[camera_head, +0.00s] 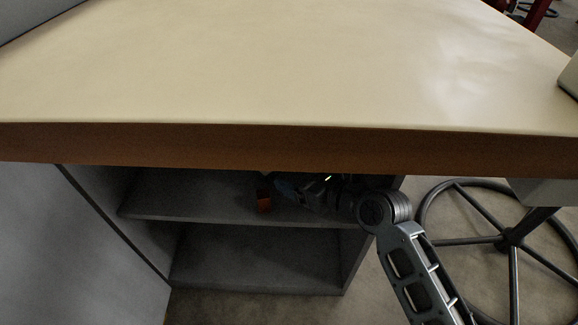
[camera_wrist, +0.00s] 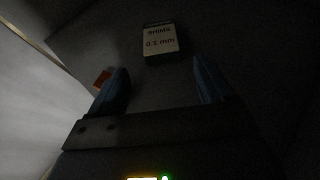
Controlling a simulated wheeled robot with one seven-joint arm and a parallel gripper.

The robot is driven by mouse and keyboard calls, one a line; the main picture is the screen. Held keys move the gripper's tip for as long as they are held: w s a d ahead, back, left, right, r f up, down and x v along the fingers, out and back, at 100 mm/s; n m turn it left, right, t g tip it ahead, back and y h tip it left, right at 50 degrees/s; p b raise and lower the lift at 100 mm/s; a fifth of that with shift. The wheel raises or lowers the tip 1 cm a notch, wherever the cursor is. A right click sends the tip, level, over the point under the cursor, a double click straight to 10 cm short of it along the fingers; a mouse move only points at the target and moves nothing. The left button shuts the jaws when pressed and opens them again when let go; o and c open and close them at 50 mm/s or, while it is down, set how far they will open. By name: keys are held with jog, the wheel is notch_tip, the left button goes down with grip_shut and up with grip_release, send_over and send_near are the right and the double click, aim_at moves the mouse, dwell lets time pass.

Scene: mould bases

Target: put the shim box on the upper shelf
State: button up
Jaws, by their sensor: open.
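The shim box (camera_wrist: 160,43) is a small dark box with a pale label reading "SHIMS 0.1 mm" in the wrist view. It lies on a grey surface ahead of my gripper (camera_wrist: 162,84), roughly in line with the gap between the fingers. The two blue fingers are apart with nothing between them. In the head view my gripper (camera_head: 287,187) is over the upper shelf (camera_head: 155,205) under the tabletop. The shim box cannot be made out in the head view; the tabletop edge and my arm hide part of the shelf.
A small orange-red thing (camera_head: 264,201) stands on the upper shelf, and a red patch (camera_wrist: 102,79) shows beside the left finger. The lower shelf (camera_head: 255,262) looks empty. The tabletop (camera_head: 280,70) hangs close above my arm. A stool base (camera_head: 510,237) stands at right.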

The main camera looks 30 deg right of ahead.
jog(key=shift+s+r, duration=0.1)
jog(key=shift+s, duration=0.2)
jog(key=s+f+n, duration=0.1)
jog(key=s+n, duration=0.1)
jog(key=s, duration=0.1)
jog(key=s+f+n+h, duration=0.1)
jog(key=s+n, duration=0.2)
jog(key=s, duration=0.1)
jog(key=s+f+n, duration=0.1)
jog(key=s+n, duration=0.1)
jog(key=s, duration=0.1)
jog(key=shift+s+a+n+h, duration=0.35)
jog(key=shift+n+h, duration=0.05)
jog(key=s+a+r+n, duration=0.1)
jog(key=s+r+n, duration=0.3)
jog(key=s+n, duration=0.4)
jog(key=s+a+r+n+t, duration=0.1)
jog(key=s+r+n, duration=0.3)
jog(key=s+n, duration=0.4)
jog(key=s+a+r+n, duration=0.2)
jog(key=s+r+n, duration=0.2)
jog(key=s+n, duration=0.5)
jog(key=shift+a+n, duration=0.3)
jog(key=shift+n, duration=0.4)
